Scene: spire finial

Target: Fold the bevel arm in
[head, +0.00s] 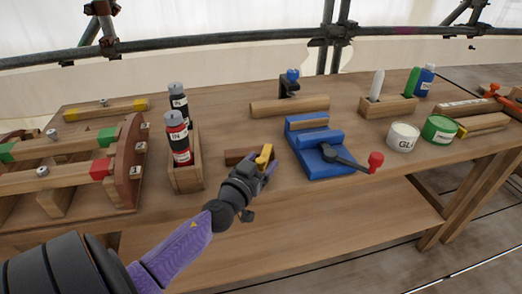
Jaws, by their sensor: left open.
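The bevel lies on the workbench near its front edge, with a dark brown wooden stock (238,156) pointing left. A yellow piece, which looks like the bevel arm (264,154), stands up at the stock's right end. My left gripper (266,170) is open at that right end, right by the yellow piece. Its dark fingers hide part of the bevel, so I cannot tell whether they touch it. The arm's exact angle to the stock is unclear. My right gripper is not in view.
A blue vise (323,158) with a red-knobbed handle (375,160) stands close on the right. A wooden box (187,175) with two bottles stands on the left. A glue tub (403,137) and green tin (439,130) are further right. The bench behind the bevel is fairly clear.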

